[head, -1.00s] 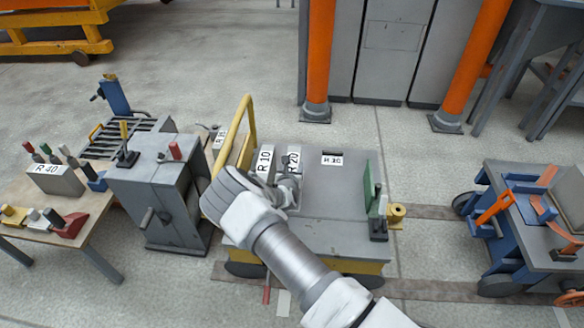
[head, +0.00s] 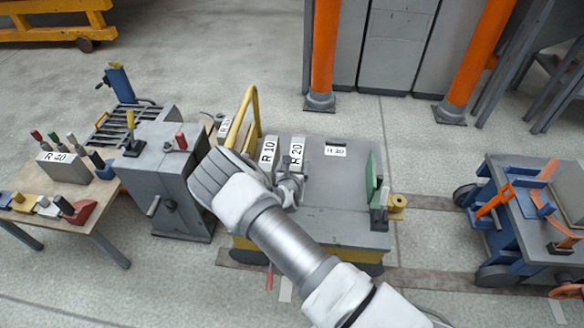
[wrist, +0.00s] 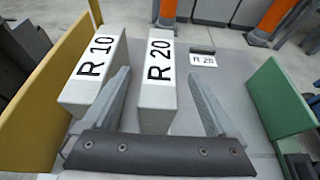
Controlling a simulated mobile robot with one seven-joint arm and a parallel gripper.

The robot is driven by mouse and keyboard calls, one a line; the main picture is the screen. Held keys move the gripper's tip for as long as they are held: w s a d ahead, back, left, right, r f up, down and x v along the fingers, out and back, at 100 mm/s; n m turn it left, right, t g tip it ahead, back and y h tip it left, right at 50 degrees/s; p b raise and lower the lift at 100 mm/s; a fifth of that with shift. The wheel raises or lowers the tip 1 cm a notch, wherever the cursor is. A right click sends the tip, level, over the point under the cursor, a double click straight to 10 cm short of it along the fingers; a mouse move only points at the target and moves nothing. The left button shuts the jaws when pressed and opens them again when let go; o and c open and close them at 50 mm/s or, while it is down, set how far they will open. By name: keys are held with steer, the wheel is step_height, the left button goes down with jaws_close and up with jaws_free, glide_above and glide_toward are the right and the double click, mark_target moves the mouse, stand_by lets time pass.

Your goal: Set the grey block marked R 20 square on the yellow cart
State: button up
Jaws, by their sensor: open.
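The grey block marked R 20 (head: 297,152) stands on the yellow cart (head: 345,215), right of a similar grey block marked R 10 (head: 268,152). The wrist view shows the R 20 block (wrist: 157,95) turned slightly, with a narrow gap to the R 10 block (wrist: 95,70). My gripper (head: 290,185) is open at the near end of the R 20 block. In the wrist view its fingers (wrist: 158,75) appear on either side of that block, the left one toward the gap. I cannot tell how far down they reach or whether they touch.
A white R 20 label (wrist: 203,60) lies flat on the deck, right of the block. A yellow panel (wrist: 45,95) bounds the deck's left and a green plate (wrist: 282,95) its right. The deck's middle is clear. A grey cabinet (head: 165,180) stands close at left.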

steer(key=p+v, duration=0.2)
steer(key=v, duration=0.4)
steer(key=w+d+r+m+g+h, duration=0.1)
steer(key=d+r+m+h, duration=0.2)
steer(key=d+r+m, duration=0.4)
steer(key=w+d+r+m+h, duration=0.1)
steer(key=d+r+m+h, duration=0.3)
steer(key=r, duration=0.6)
steer(key=s+d+r+m+g+h, duration=0.3)
steer(key=s+d+r+m+g, duration=0.4)
steer(key=d+r+m, duration=0.4)
steer(key=s+d+r+m+g+y, duration=0.15)
steer(key=s+r+m, duration=0.25)
steer(key=s, duration=0.4)
steer(key=s+d+r+m+g+y, duration=0.1)
steer(key=s+d+r+m+y, duration=0.3)
steer(key=s, duration=0.3)
steer(key=s+a+r+m+t+y, duration=0.1)
steer(key=s+a+r+m+y, duration=0.1)
steer(key=s, duration=0.4)
steer(key=s+a+r+m+t+y, duration=0.1)
steer(key=s+a+r+m+y, duration=0.2)
steer(key=s+a+r, duration=0.1)
steer(key=s+a, duration=0.1)
steer(key=s, duration=0.1)
steer(key=shift+s+a+m+b, duration=0.2)
steer(key=shift+s+m+b, duration=0.1)
steer(key=shift+r+t, duration=0.1)
steer(key=shift+t, duration=0.15)
